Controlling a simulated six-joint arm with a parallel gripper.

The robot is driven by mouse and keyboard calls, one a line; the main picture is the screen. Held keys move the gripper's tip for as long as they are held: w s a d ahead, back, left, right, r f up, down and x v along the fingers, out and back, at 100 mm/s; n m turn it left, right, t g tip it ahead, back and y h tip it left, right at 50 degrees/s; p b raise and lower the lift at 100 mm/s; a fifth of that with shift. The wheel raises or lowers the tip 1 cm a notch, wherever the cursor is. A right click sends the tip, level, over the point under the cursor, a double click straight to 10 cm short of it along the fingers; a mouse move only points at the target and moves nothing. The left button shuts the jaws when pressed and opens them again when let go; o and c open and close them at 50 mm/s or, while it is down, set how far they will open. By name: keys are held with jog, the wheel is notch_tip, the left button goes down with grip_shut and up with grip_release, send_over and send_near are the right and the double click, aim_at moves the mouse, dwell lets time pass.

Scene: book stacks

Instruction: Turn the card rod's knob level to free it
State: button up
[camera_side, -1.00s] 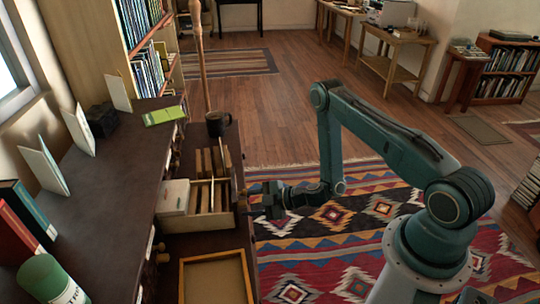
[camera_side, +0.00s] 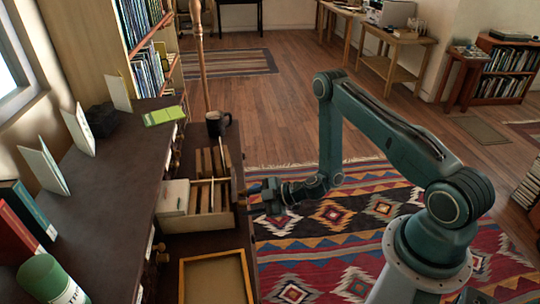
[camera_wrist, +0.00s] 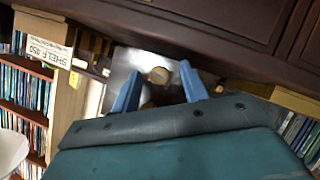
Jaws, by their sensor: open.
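The pulled-out wooden card drawer (camera_side: 222,222) holds upright cards (camera_side: 174,196) and wooden dividers, with a thin rod visible among them. I cannot tell how the knob is turned. My gripper (camera_wrist: 160,80) is open, its fingers apart on either side of the knob in the picture; contact cannot be made out. In the side view my gripper (camera_side: 268,196) is just right of the drawer front, and the knob is not distinguishable.
A dark mug (camera_side: 217,124) stands behind the drawer. An empty wooden tray (camera_side: 216,260) lies in front of it. The dark desk top (camera_side: 115,190) is to the left, with booklets and a green cylinder (camera_side: 45,280). Open floor with a patterned rug (camera_side: 330,215) lies right.

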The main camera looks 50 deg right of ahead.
jog(key=s+d+r+m+g+y, duration=0.3)
jog(key=d+m+g+y, duration=0.3)
jog(key=d+m, duration=0.3)
jog(key=s+a+r+g+h, duration=0.1)
jog(key=a+r+h, duration=0.1)
jog(key=r, duration=0.6)
jog(key=s+a+r+g+h, duration=0.1)
jog(key=s+a+r+h, duration=0.1)
jog(key=r, duration=0.7)
jog(key=s+a+r+h, duration=0.2)
jog(key=a+r+h, duration=0.1)
jog(key=r, duration=0.5)
jog(key=shift+s+a+r+n+g+h, duration=0.2)
jog(key=shift+a+r+n+g+h, duration=0.1)
jog(key=shift+g+h, duration=0.15)
dwell(2.6)
